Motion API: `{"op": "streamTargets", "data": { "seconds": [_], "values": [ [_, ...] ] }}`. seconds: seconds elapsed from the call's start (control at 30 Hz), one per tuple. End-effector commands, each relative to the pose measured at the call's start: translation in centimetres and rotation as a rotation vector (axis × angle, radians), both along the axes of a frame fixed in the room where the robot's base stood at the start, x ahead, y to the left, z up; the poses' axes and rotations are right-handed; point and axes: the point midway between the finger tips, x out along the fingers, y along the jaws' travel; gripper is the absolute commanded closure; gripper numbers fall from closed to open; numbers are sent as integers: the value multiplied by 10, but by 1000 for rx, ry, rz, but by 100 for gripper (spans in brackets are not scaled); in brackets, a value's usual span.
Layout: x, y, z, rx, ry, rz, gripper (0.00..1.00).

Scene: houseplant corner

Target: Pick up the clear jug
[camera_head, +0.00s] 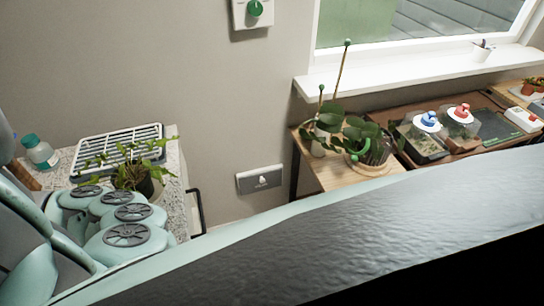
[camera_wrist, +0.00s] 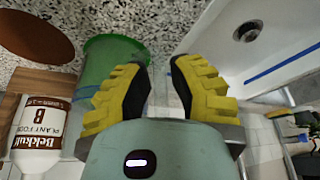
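My gripper (camera_wrist: 161,68) shows in the wrist view. Its two yellow ribbed fingers are apart, with nothing held between them. A green, bucket-like vessel (camera_wrist: 98,62) stands just beyond and left of the left finger, which partly covers it. I cannot tell whether it is the clear jug. In the head view, a pale see-through container with a teal top (camera_head: 40,152) stands at the far left. I cannot tell whether this is the jug either. My gripper is not visible in the head view.
A white plant food bottle (camera_wrist: 38,140) is left of my gripper. A white basin with a drain (camera_wrist: 232,38) is at the upper right. The head view shows a leafy plant (camera_head: 135,172), a slatted rack (camera_head: 105,143) and a bench with plants (camera_head: 340,172). My arm fills the foreground.

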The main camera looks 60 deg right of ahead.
Motion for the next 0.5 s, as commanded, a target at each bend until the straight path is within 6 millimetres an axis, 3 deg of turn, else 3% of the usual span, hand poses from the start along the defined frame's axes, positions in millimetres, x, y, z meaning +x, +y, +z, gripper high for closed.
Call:
{"op": "streamTargets", "data": {
  "seconds": [0.23, 0.27, 0.5],
  "values": [
    [0, 1, -1, 0, -1, 1, 79],
    [0, 1, -1, 0, -1, 1, 76],
    [0, 0, -1, 0, -1, 0, 100]
  ]
}}
